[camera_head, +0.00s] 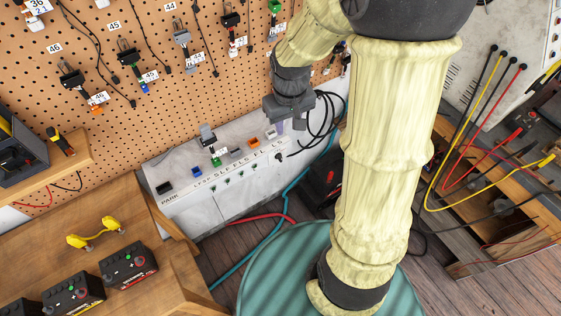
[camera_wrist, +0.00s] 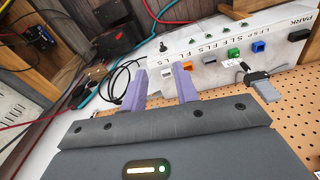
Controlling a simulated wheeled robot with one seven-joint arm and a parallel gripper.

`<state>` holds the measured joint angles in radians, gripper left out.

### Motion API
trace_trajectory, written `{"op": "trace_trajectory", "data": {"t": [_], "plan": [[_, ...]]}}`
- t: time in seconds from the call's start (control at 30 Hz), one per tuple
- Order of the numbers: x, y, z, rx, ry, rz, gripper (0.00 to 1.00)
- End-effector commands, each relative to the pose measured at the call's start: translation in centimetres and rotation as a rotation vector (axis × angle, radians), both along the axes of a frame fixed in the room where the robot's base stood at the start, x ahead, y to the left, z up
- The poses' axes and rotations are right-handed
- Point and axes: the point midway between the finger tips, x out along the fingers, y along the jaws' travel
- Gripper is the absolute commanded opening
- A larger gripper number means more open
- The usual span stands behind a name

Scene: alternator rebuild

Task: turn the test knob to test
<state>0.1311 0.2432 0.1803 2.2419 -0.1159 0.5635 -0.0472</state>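A pale panel (camera_head: 232,170) lettered PARK stands against the pegboard in the head view. It also shows in the wrist view (camera_wrist: 215,45). It carries a row of coloured sockets, green switches and a small black fitting (camera_head: 281,157), also visible in the wrist view (camera_wrist: 163,46). This may be the test knob, but I cannot read a label there. My gripper (camera_head: 289,122) is above the panel's right end in the head view. In the wrist view my gripper (camera_wrist: 160,70) has its two purple fingers apart with nothing between them. The fingers appear clear of the black fitting.
A black cable coil (camera_head: 327,125) hangs by the panel's right end. Numbered plugs hang on the pegboard (camera_head: 190,85). Red and yellow leads (camera_head: 440,180) hang at right.

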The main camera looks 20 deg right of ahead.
Motion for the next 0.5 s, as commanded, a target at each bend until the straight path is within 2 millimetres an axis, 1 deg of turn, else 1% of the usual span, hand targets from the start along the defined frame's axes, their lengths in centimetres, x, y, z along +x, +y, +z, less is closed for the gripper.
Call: {"op": "trace_trajectory", "data": {"t": [0.03, 0.1, 0.2, 0.33, 0.5], "plan": [[1.9, 0.0, -3.1, 0.001, 0.025, 0.028, 0.3], [3.9, 0.0, -4.9, 0.001, 0.055, 0.067, 0.3], [6.0, 0.0, -6.5, 0.006, 0.084, 0.105, 0.3], [7.2, -0.1, -7.1, 0.009, 0.1, 0.128, 0.3], [7.2, -0.1, -6.9, 0.008, 0.102, 0.131, 0.3]]}}
